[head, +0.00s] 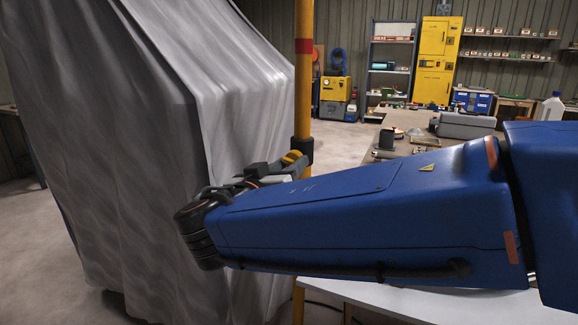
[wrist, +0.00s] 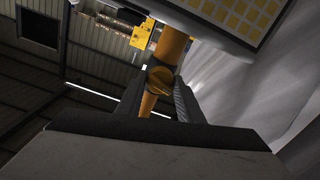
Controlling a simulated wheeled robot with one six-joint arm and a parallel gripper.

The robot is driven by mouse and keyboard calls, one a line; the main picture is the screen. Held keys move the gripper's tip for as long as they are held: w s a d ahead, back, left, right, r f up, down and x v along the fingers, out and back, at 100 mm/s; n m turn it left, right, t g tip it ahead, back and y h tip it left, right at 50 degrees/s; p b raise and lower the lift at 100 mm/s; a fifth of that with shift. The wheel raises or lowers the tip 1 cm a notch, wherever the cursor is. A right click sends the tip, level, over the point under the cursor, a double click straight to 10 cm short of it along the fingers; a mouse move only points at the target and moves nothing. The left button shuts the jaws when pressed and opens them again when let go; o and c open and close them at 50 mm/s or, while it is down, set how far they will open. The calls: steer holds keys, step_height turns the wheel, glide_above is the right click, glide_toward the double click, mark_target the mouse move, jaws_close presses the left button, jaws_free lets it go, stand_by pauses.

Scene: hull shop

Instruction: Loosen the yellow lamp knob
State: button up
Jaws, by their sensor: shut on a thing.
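The yellow lamp knob (head: 291,157) sits on a dark collar (head: 302,150) around the yellow lamp pole (head: 303,90). In the wrist view the knob (wrist: 160,80) is round and lies between the two dark fingers of my gripper (wrist: 158,98). My gripper (head: 284,170) reaches the pole from the left in the head view and is shut on the knob. The fingers hide the knob's sides. The lamp head (wrist: 238,14), with a grid of yellow squares, shows at the top of the wrist view.
A large grey draped sheet (head: 150,150) stands close on the left. A white tabletop (head: 440,302) lies below my arm. A cluttered workbench (head: 372,157) is behind it, with a yellow cabinet (head: 437,60) and shelves beyond. Floor is open at the back middle.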

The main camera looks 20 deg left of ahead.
steer(key=n, duration=0.4)
steer(key=shift+n, duration=2.2)
steer(key=o, duration=1.1)
steer(key=shift+c, duration=0.2)
steer(key=s+a, duration=0.1)
steer(key=s, duration=1.6)
steer(key=shift+s+a, duration=0.15)
steer(key=shift+s, duration=0.05)
